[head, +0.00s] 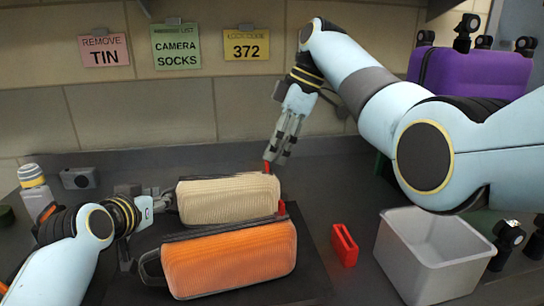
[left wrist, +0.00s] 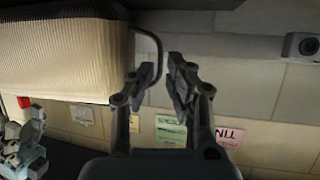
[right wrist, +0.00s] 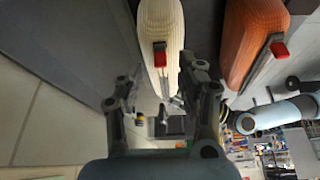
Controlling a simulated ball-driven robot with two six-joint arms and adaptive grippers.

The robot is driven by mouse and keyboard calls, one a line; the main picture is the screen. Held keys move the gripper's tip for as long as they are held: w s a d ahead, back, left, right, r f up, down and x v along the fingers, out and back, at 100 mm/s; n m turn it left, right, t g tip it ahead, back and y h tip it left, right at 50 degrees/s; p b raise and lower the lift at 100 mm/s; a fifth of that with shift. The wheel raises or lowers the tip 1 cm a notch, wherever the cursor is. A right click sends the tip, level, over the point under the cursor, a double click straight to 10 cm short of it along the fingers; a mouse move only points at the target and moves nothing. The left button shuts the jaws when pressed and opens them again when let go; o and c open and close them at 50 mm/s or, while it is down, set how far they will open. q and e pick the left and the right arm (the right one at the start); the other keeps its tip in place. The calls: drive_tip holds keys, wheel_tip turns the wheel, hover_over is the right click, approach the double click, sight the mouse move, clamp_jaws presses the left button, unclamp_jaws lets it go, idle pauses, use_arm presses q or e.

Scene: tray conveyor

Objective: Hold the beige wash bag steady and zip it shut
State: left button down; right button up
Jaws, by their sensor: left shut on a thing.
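The beige wash bag (head: 228,200) lies behind an orange bag on the dark surface, a dark zip strip along its top. Its red zip pull (head: 267,167) is at its right end; the right wrist view shows the same pull (right wrist: 160,55). How far the zip is open I cannot tell. My left gripper (head: 168,202) is shut on the dark loop (left wrist: 152,50) at the bag's left end. My right gripper (head: 280,153) points down just above the red pull. Its fingers (right wrist: 157,88) are apart, with the pull in front of the gap, apparently not gripped.
The orange bag (head: 230,262) with its own red pull lies close in front of the beige one. A red block (head: 344,246) and a grey bin (head: 392,255) stand to the right. A bottle (head: 36,190) and a small camera (head: 79,178) are at the left. A tiled wall is behind.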

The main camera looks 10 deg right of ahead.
drive_tip(key=v, duration=0.4)
drive_tip(key=shift+d+r, duration=0.15)
drive_tip(key=shift+r, duration=0.15)
use_arm(q)
drive_tip(key=c, duration=1.2)
unclamp_jaws()
